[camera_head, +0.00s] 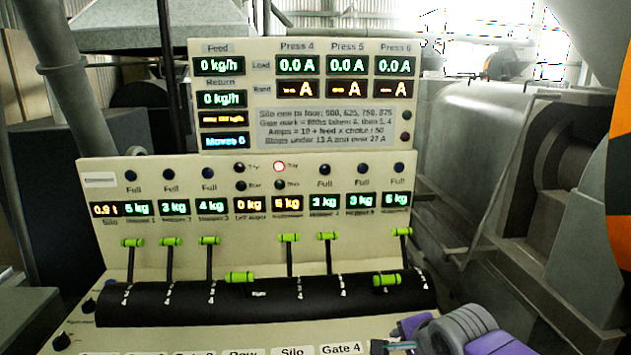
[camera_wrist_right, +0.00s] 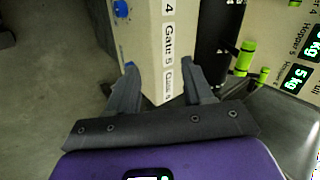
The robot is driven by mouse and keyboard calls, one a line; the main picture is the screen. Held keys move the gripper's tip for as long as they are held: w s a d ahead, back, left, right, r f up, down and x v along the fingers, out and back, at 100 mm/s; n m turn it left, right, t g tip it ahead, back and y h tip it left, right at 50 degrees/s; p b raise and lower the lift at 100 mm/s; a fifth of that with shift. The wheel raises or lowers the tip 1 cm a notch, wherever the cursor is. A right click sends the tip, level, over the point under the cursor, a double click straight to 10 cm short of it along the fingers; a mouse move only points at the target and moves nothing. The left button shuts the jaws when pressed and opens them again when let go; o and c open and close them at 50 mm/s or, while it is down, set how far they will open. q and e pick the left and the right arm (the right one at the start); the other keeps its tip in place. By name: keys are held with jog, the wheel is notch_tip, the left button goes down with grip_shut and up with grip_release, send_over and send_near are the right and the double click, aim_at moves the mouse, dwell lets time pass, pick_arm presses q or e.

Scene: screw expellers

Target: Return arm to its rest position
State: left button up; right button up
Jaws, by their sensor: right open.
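My right arm (camera_head: 458,332), purple and grey, is at the lower right of the head view, beside the right end of the control panel (camera_head: 262,175). My right gripper (camera_wrist_right: 158,75) is open in the wrist view, with its two grey fingers apart and nothing between them. The fingers are over the panel's cream lower front (camera_wrist_right: 148,45), near its gate labels. They appear clear of the green-handled levers (camera_wrist_right: 247,50). My left arm and left gripper are not in view.
The display board (camera_head: 305,97) stands above the panel. Most green-handled levers stand up from a black curved cover (camera_head: 265,303); a left-middle handle (camera_head: 240,277) and a right handle (camera_head: 387,280) sit low. Large grey machinery (camera_head: 560,220) stands at right. Bare floor (camera_wrist_right: 50,90) shows left of the panel in the wrist view.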

jog(key=s+a+f+n+g+y+p, duration=0.1)
jog(key=a+f+n+g, duration=0.2)
jog(key=f, duration=1)
jog(key=s+a+f+n+g+y+p, duration=0.1)
jog(key=a+f+n, duration=0.25)
jog(key=f, duration=0.95)
pick_arm(q)
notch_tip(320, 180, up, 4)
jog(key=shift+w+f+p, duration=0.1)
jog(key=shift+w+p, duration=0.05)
jog(key=shift+p, duration=0.7)
pick_arm(e)
jog(key=s+f+n+g, duration=0.2)
jog(key=s+f+n, duration=0.4)
jog(key=s+f, duration=0.9)
jog(key=shift+s+a+f+g+y, duration=0.3)
jog(key=shift+s+a+f+y, duration=0.1)
jog(key=shift+s, duration=0.8)
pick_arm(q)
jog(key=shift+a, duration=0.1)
pick_arm(e)
jog(key=shift+w, duration=0.1)
